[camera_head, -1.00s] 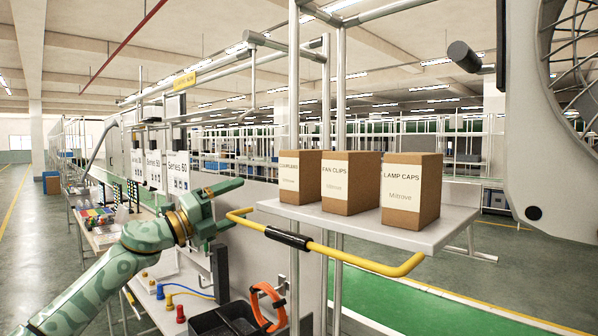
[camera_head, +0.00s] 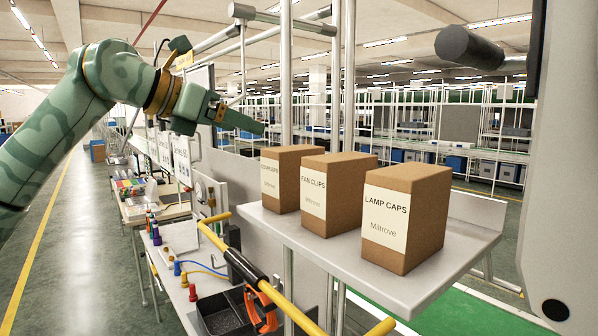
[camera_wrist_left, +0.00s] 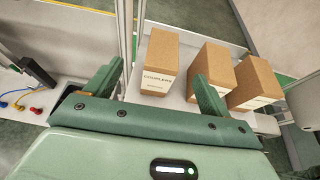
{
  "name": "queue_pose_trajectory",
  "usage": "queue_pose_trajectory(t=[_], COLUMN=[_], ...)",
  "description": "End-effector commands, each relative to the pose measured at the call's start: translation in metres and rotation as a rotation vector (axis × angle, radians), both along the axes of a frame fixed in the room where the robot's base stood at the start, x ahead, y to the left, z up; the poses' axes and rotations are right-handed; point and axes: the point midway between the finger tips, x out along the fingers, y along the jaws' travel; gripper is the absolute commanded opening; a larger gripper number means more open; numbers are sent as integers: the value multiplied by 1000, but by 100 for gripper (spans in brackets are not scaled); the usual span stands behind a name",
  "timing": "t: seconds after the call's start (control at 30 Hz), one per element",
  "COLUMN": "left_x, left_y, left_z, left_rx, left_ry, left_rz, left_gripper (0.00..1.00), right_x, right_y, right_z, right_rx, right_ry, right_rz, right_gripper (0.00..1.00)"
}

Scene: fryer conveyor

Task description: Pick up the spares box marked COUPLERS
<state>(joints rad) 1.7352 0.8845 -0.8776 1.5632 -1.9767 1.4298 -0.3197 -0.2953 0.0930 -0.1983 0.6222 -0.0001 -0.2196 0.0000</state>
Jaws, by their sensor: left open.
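The COUPLERS box (camera_head: 284,176) is a brown carton with a cream label, upright at the left end of a grey shelf (camera_head: 345,263). In the left wrist view the COUPLERS box (camera_wrist_left: 160,60) stands beyond and between my open left fingers. My left gripper (camera_head: 240,122) is raised above and left of this box in the head view, apart from it and empty. Its two green fingers also show in the left wrist view (camera_wrist_left: 157,95). My right gripper is not in view.
The FAN CLIPS box (camera_head: 334,192) and the LAMP CAPS box (camera_head: 405,218) stand to the right on the same shelf. A yellow bar (camera_head: 298,316) runs along the shelf's near side. Metal posts (camera_head: 347,80) rise behind the boxes. A cluttered workbench (camera_head: 172,290) is below left.

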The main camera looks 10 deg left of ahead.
Motion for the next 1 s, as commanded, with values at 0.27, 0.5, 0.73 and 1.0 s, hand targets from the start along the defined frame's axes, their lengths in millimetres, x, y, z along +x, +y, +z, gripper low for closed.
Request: queue_pose_trajectory(t=[0.27,0.5,0.73,1.0], left_x=[48,62,77,92], left_y=[-38,-48,-70,-80], left_z=[-24,-33,-50,-59], left_rx=[-3,-4,-4,-5], left_ry=[3,2,3,1], left_rz=[-3,-1,-4,-3], left_gripper=[82,82,82,82], right_x=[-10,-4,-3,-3], right_y=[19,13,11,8], right_z=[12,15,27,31], right_rx=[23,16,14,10], right_ry=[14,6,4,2], right_rz=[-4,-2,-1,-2], right_gripper=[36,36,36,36])
